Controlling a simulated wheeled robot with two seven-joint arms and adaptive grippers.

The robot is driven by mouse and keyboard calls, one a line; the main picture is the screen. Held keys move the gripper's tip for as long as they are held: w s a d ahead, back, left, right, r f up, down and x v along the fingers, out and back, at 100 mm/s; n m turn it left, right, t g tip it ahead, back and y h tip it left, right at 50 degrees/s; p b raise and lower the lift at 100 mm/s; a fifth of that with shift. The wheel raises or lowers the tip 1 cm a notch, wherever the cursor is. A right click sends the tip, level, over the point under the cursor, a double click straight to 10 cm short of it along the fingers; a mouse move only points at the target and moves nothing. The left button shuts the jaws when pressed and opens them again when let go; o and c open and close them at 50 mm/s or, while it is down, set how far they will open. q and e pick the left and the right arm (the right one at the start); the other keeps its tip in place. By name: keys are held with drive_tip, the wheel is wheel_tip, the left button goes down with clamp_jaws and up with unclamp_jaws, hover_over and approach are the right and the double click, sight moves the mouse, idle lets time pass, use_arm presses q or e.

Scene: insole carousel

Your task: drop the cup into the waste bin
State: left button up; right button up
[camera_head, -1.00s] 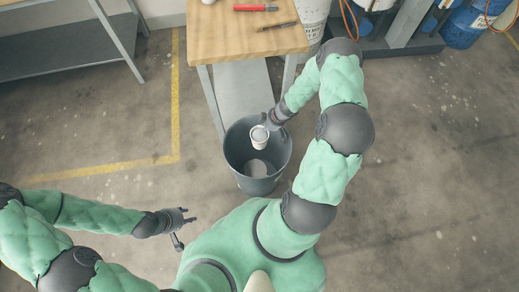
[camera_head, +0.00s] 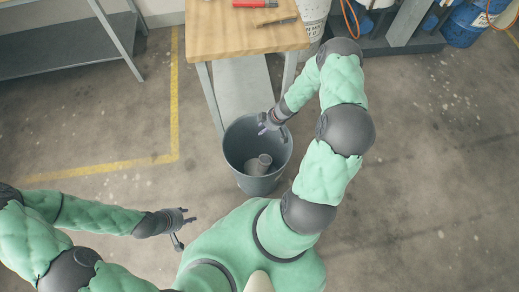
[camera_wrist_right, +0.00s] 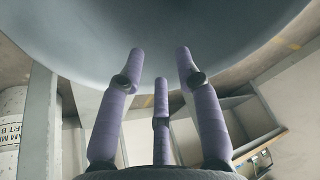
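The grey waste bin (camera_head: 237,133) stands on the floor in front of the workbench; its curved wall fills the upper part of the right wrist view (camera_wrist_right: 150,50). The cup (camera_head: 265,159) lies inside the bin, apparently tilted, beside another pale item (camera_head: 252,167) at the bottom. My right gripper (camera_head: 263,124) is over the far rim side of the bin. In the right wrist view its fingers (camera_wrist_right: 163,75) are spread with nothing between them. My left gripper (camera_head: 186,225) is left of the bin, low in the picture, its fingers apart and empty.
A wooden workbench (camera_head: 230,35) behind the bin carries a red-handled tool (camera_head: 255,3) and a thin brown tool (camera_head: 278,21). Metal shelving (camera_head: 70,50) stands at upper left. Drums (camera_head: 465,25) stand at upper right. Floor on both sides of the bin is clear.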

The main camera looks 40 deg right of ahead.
drive_tip(key=v, duration=1.2)
idle(0.5)
